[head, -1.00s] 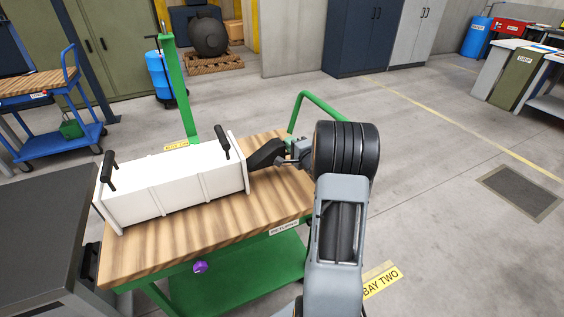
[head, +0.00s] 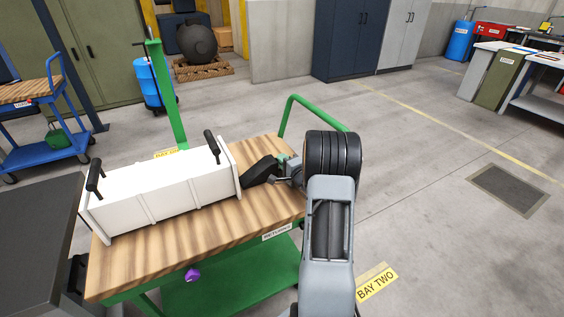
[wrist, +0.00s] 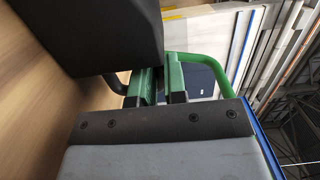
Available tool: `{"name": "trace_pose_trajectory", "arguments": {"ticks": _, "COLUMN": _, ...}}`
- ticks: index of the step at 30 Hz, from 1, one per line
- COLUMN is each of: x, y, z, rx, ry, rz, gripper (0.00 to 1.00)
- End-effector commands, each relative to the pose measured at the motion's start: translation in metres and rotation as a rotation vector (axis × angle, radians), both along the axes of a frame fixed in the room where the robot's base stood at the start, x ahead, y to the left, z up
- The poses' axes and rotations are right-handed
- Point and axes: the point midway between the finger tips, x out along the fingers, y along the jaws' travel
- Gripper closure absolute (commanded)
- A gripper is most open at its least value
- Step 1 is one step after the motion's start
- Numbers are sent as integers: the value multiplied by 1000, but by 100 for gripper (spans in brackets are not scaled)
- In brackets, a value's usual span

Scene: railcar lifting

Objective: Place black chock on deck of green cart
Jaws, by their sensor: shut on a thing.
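The black chock (head: 260,171) is a dark wedge at the right end of the wooden deck of the green cart (head: 190,253). It also fills the upper left of the wrist view (wrist: 95,35). My gripper (head: 279,171) is shut on the chock, reaching in from the right side of the cart. The chock is low over the deck, next to the right end of a white crate; I cannot tell whether it touches the deck. In the wrist view the gripper fingers (wrist: 160,86) are partly hidden behind the chock and the wrist plate.
The white crate (head: 160,190) with black handles takes up much of the deck. A green push handle (head: 310,98) rises at the cart's back right. A dark cabinet (head: 35,235) stands close at left.

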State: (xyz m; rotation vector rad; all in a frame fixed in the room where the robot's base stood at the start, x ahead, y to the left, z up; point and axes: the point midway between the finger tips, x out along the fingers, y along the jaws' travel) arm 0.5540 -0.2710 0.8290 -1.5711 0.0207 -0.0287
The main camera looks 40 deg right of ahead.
Motion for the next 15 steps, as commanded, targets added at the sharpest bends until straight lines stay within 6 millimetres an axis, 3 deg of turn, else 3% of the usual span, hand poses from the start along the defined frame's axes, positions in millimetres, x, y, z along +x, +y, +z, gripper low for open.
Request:
{"name": "trace_pose_trajectory", "arguments": {"ticks": 2, "x": 0, "y": 0, "z": -2, "rx": 0, "ry": -3, "rz": 0, "gripper": 100}}
{"name": "trace_pose_trajectory", "arguments": {"ticks": 3, "x": 0, "y": 0, "z": -3, "rx": 0, "ry": 0, "rz": 0, "gripper": 85}}
{"name": "trace_pose_trajectory", "arguments": {"ticks": 10, "x": 0, "y": 0, "z": -2, "rx": 0, "ry": 1, "rz": 0, "gripper": 63}}
{"name": "trace_pose_trajectory", "arguments": {"ticks": 15, "x": 0, "y": 0, "z": -2, "rx": 0, "ry": 1, "rz": 0, "gripper": 62}}
